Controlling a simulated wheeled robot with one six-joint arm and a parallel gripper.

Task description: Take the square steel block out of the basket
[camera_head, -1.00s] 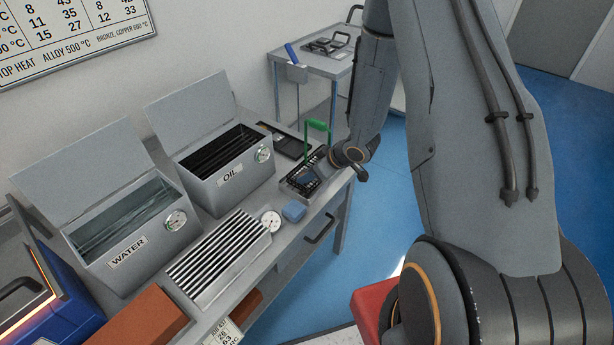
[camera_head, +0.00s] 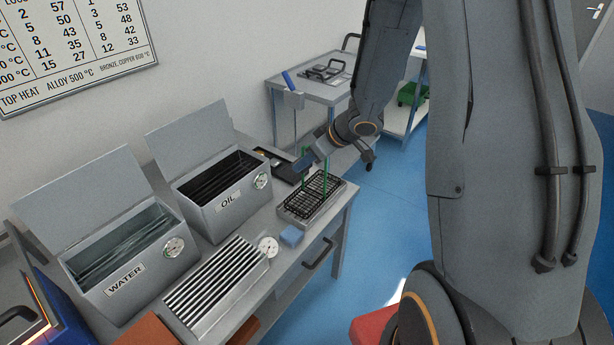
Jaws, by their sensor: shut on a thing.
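The black wire basket (camera_head: 318,190) stands on a light tray at the right end of the bench, with its green handle (camera_head: 325,178) upright. My gripper (camera_head: 306,161) is above the basket, between the handle's uprights or just in front of them. It covers the top of the handle. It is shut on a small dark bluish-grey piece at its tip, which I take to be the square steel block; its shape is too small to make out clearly. No block shows in the basket's open mesh.
The oil tank (camera_head: 228,200) and water tank (camera_head: 130,268) stand open to the left. A side table (camera_head: 330,85) stands behind. Blue floor is free at right.

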